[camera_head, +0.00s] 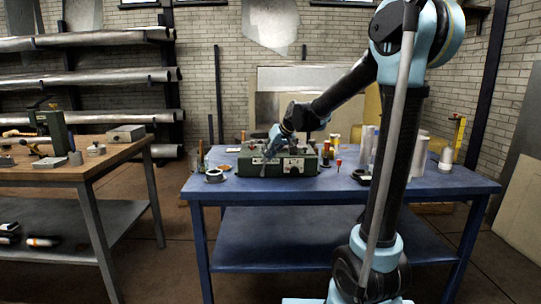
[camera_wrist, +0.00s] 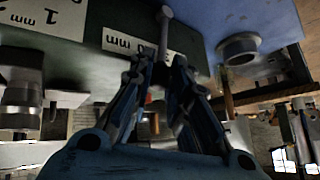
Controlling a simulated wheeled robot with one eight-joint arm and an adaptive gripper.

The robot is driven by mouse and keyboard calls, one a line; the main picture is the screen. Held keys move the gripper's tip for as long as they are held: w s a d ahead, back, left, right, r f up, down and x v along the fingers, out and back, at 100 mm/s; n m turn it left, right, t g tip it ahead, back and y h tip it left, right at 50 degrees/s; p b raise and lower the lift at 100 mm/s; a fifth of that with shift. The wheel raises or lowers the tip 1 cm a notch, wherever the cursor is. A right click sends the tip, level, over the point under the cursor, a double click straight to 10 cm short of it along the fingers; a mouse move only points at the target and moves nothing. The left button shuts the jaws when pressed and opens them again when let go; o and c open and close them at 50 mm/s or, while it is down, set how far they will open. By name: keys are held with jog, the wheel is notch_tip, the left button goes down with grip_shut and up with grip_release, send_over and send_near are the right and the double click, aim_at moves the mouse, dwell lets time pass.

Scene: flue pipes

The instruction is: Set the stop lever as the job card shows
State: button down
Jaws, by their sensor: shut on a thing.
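A green machine box (camera_head: 250,168) stands on the blue bench, with a white card (camera_head: 293,165) on its front; the card's marks are too small to read. My gripper (camera_head: 272,146) reaches down to the left half of the box. In the wrist view its fingers (camera_wrist: 160,66) close around a thin metal rod with a round end, which I take for the stop lever (camera_wrist: 164,28). The rod lies beside a white label (camera_wrist: 143,43) marked in mm, on the green box (camera_wrist: 100,50). The part between the fingers is hidden.
A roll of tape (camera_head: 214,176) lies left of the box on the blue bench (camera_head: 330,190). Small tools and pale rolls (camera_head: 368,145) stand to its right. A wooden bench (camera_head: 80,165) is at the left. The blue bench's front edge is mostly clear.

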jog(key=c, duration=1.5)
grip_release()
jog(key=shift+w+r, duration=0.1)
jog(key=shift+w, duration=0.25)
jog(key=shift+s, duration=0.1)
jog(key=shift+s, duration=0.1)
jog(key=shift+v, duration=3.9)
jog(key=shift+d, duration=0.1)
jog(key=shift+c, duration=0.3)
